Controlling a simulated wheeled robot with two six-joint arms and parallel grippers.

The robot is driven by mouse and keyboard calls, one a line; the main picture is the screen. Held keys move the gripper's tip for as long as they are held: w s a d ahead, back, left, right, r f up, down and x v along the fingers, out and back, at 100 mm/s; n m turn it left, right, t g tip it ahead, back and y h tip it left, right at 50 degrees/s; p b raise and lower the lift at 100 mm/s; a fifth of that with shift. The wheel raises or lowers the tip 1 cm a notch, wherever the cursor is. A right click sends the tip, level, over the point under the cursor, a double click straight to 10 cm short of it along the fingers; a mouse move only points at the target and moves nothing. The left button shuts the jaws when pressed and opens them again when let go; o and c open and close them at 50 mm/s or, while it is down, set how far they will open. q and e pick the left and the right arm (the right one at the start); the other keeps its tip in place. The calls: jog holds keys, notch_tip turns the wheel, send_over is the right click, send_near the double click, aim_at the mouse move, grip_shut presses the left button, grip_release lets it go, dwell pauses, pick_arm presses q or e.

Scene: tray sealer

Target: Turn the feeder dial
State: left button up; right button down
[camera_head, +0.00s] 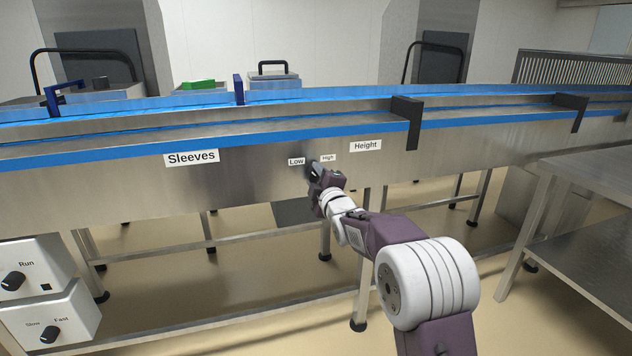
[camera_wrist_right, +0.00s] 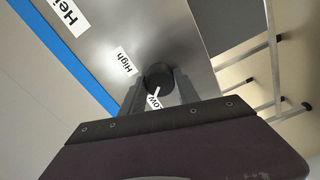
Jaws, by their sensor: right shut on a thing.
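A round black dial (camera_wrist_right: 158,76) sits on the steel side panel of the conveyor, between a "Low" label (camera_head: 296,161) and a "High" label (camera_head: 328,157). A white mark on the dial seems to point toward "Low" in the right wrist view. My right gripper (camera_head: 314,170) is shut on this dial, with one finger on each side of it. The gripper hides most of the dial in the head view. A "Height" label (camera_head: 366,145) is up and right of it, and a "Sleeves" label (camera_head: 191,158) is further left. My left gripper is not in view.
The conveyor (camera_head: 250,143) with blue edges crosses the view. A "Run" box (camera_head: 38,268) and a "Slow/Fast" box (camera_head: 70,318), each with a black knob, stand at the lower left. A steel table (camera_head: 590,180) is at the right. Open floor shows under the conveyor.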

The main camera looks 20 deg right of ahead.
jog(key=shift+f+n, duration=0.1)
jog(key=shift+n, duration=0.6)
jog(key=c, duration=0.9)
grip_release()
jog(key=shift+s, duration=0.1)
jog(key=shift+s, duration=0.3)
jog(key=s+p, duration=0.1)
jog(key=s, duration=0.7)
jog(key=shift+s+d, duration=0.15)
jog(key=shift+p, duration=0.3)
